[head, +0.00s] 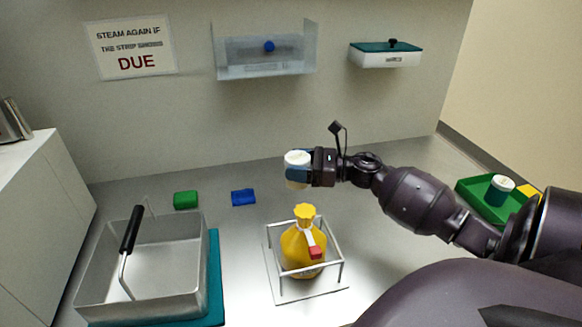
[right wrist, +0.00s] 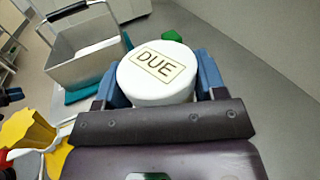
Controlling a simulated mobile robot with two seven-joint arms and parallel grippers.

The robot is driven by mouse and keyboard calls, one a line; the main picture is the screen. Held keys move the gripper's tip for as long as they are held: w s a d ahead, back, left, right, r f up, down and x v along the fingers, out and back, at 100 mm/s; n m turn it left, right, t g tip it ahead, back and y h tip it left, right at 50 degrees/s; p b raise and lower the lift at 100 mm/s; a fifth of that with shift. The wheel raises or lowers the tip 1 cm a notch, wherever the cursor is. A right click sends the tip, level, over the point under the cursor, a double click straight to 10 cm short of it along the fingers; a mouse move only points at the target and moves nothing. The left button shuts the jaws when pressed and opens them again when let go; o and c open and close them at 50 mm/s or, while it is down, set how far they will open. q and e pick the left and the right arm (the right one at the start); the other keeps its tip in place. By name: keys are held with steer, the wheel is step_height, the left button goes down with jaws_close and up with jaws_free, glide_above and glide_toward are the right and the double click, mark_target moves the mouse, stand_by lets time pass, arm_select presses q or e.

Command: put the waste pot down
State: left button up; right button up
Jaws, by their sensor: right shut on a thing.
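The pot in my right gripper (head: 310,172) has a white round lid, and in the right wrist view the lid (right wrist: 157,72) carries a label reading DUE. It is probably the waste pot, but no label says waste. The blue fingers are shut on its sides. In the head view the pot (head: 297,158) is held upright, above and behind the yellow bottle, seemingly clear of the bench. Its underside and what lies directly below are hard to judge. My left gripper is not in view.
A yellow bottle (head: 303,245) stands in a wire frame. A metal basin (head: 90,285) sits on a teal mat at left. Green (head: 186,199) and blue (head: 243,197) blocks lie near the wall. A green tray (head: 467,190) at right holds another white-lidded pot (head: 502,185). Bench between is bare.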

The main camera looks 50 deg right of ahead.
mark_target(296, 188)
step_height(296, 188, down, 7)
steer(key=shift+f+b, duration=0.1)
steer(key=shift+b, duration=0.45)
step_height(296, 188, down, 2)
step_height(296, 188, down, 4)
steer(key=shift+r+b, duration=0.25)
steer(key=shift+b, duration=0.25)
steer(key=shift+r, duration=0.1)
